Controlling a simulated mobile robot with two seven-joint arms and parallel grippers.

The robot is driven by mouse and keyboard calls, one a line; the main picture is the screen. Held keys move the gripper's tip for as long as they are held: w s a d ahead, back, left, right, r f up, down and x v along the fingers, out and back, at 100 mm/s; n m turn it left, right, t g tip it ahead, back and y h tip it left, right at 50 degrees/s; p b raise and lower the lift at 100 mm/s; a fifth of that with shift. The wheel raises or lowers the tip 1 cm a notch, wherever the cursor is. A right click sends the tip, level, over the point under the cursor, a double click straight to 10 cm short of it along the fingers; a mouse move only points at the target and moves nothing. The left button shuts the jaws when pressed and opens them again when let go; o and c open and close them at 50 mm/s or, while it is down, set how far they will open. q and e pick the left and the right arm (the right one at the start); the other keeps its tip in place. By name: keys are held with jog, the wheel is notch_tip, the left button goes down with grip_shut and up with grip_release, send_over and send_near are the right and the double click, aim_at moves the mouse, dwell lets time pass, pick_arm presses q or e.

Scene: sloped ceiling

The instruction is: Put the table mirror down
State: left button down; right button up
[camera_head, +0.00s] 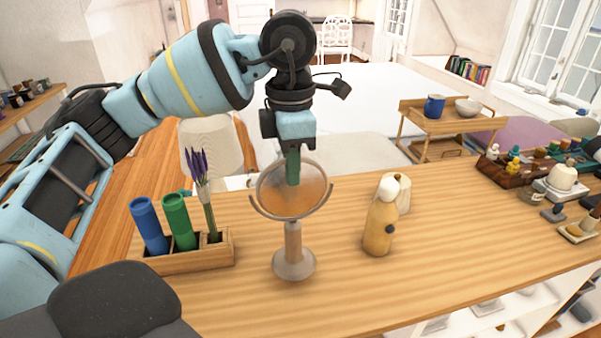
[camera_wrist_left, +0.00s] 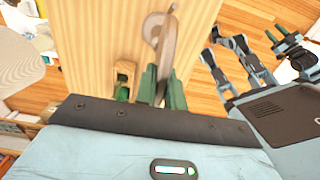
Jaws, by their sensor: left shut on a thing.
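The table mirror (camera_head: 294,242) has a round tilted glass in a curved holder on a stem with a round foot. It is upright over the wooden tabletop, and its foot appears at the surface; I cannot tell if it bears its weight there. My left gripper (camera_head: 293,168) comes down from above and is shut on the mirror's upper part. In the left wrist view the mirror (camera_wrist_left: 158,40) shows between the green fingers (camera_wrist_left: 160,88).
A wooden holder (camera_head: 190,262) with a blue cup, a green cup and purple flowers stands left of the mirror. Bare tabletop (camera_head: 450,235) lies farther right, before several small items.

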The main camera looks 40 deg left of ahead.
pick_arm(q)
jog(key=shift+w+a+f, duration=0.2)
jog(key=shift+w+f, duration=0.7)
jog(key=shift+f, duration=0.05)
jog(key=shift+w+a+f, duration=0.2)
jog(key=shift+w+f, duration=0.65)
jog(key=shift+f, duration=0.2)
jog(key=c, duration=1.5)
grip_release()
notch_tip(320, 180, up, 12)
jog(key=p, duration=0.1)
